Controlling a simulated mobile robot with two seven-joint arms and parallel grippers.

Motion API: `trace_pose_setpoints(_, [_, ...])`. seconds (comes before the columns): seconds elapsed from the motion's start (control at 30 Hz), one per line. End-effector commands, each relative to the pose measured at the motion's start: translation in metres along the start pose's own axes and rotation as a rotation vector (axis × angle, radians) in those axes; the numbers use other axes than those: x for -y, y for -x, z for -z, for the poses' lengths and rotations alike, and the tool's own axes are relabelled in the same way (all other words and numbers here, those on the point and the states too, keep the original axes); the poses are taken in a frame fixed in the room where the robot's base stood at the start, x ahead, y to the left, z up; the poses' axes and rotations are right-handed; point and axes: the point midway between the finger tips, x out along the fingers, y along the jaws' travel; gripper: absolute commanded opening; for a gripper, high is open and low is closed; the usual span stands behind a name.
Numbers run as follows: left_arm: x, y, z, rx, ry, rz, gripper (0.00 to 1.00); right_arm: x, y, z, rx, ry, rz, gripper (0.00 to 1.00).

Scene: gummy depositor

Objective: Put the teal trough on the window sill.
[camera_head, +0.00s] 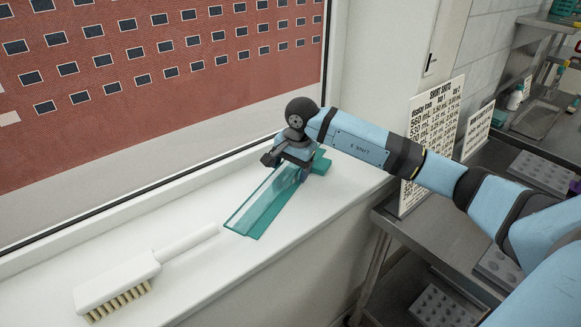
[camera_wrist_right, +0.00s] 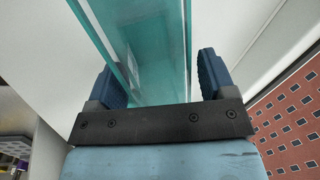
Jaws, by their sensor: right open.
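The translucent teal trough (camera_head: 262,207) lies lengthwise on the white window sill (camera_head: 205,265); its far end shows just beyond my right gripper (camera_head: 288,157). That gripper is over the trough's far part and hides some of it. In the right wrist view, the trough (camera_wrist_right: 150,45) passes between the two blue finger pads of the open gripper (camera_wrist_right: 162,78). Gaps show on both sides, wider on the right. My left gripper is in neither view.
A white brush (camera_head: 120,285) with pale bristles lies on the sill's near left part, its handle pointing toward the trough. The window frame (camera_head: 170,183) runs behind. A metal table (camera_head: 440,235) with a printed sign (camera_head: 433,130) stands at right.

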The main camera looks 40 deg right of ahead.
Motion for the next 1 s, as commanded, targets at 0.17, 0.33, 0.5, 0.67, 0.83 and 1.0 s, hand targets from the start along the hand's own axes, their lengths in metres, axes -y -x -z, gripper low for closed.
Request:
trace_pose_setpoints(0.17, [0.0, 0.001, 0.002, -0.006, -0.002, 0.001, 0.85, 0.001, 0.008, 0.0, -0.001, 0.0, 0.002, 0.76])
trace_pose_setpoints(0.33, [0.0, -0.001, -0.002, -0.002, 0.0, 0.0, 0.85, 0.002, 0.04, 0.001, -0.003, 0.0, 0.005, 0.76])
trace_pose_setpoints(0.5, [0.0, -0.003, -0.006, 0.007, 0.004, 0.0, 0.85, 0.001, 0.077, 0.001, -0.003, 0.0, 0.004, 0.76])
trace_pose_setpoints(0.67, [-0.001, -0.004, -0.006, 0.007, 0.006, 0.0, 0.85, 0.001, 0.105, 0.001, -0.002, 0.0, 0.003, 0.76])
trace_pose_setpoints(0.83, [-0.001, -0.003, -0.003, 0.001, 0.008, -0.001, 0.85, 0.001, 0.12, 0.0, -0.001, -0.001, 0.001, 0.76])
trace_pose_setpoints(1.0, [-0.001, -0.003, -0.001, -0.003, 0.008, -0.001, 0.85, 0.001, 0.124, 0.0, 0.0, -0.001, 0.001, 0.76])
